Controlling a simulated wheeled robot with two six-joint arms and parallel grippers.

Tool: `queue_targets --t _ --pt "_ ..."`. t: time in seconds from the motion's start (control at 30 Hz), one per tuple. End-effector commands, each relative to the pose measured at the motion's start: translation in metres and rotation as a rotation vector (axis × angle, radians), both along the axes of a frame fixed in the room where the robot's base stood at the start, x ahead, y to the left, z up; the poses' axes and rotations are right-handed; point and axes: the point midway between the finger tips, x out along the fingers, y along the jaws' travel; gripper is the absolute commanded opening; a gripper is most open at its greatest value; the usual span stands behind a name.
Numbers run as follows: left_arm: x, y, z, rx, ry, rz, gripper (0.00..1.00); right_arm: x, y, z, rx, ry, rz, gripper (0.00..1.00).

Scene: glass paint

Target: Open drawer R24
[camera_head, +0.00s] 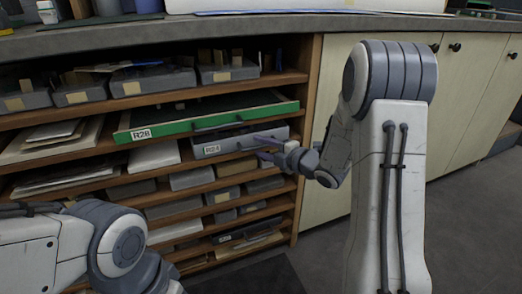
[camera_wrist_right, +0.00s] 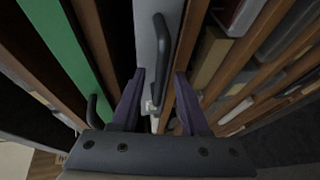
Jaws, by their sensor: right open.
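Drawer R24 (camera_head: 268,132) is grey, with a white R24 label (camera_head: 212,149), in the wooden shelf unit just below the green drawer R28. Its grey front (camera_wrist_right: 145,42) and dark bar handle (camera_wrist_right: 161,60) run lengthwise in the right wrist view. My right gripper (camera_head: 263,148) is at the right part of the drawer front. Its purple-grey fingers (camera_wrist_right: 159,82) are spread, one on each side of the handle's near end, with a gap visible. I cannot tell whether they touch the handle. My left arm shows at lower left, but its gripper is out of view.
Green drawer R28 (camera_head: 210,120) sticks out just above R24. Shelves below hold several boxes and trays. A cream cupboard (camera_head: 335,60) stands right of the shelves, behind my right arm. A grey worktop (camera_head: 120,38) runs above. The floor (camera_head: 320,265) at lower right is clear.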

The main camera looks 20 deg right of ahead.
Motion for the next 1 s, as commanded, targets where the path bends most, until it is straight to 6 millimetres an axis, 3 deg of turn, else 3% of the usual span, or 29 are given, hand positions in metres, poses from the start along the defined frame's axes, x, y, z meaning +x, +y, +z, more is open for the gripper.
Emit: queue_targets --t 0.33,0.37,0.47,0.5,1.0 --pt "0.0000 0.0000 -0.0013 0.000 0.000 0.000 0.50 0.0055 0.0025 -0.0008 0.001 0.000 -0.001 0.45" --pt "0.0000 0.0000 -0.0013 0.000 0.000 0.000 0.50 0.0055 0.0025 -0.0009 0.001 0.000 -0.001 0.41" --pt "0.0000 0.0000 -0.0013 0.000 0.000 0.000 0.50 0.0054 0.0025 -0.0009 0.001 0.000 -0.001 0.03" --pt "0.0000 0.0000 -0.0014 0.000 0.000 0.000 0.50 0.0054 0.0025 -0.0009 0.001 0.000 -0.001 0.00" --pt "0.0000 0.0000 -0.0014 0.000 0.000 0.000 0.50 0.0051 0.0026 -0.0010 0.000 0.001 0.000 0.00"
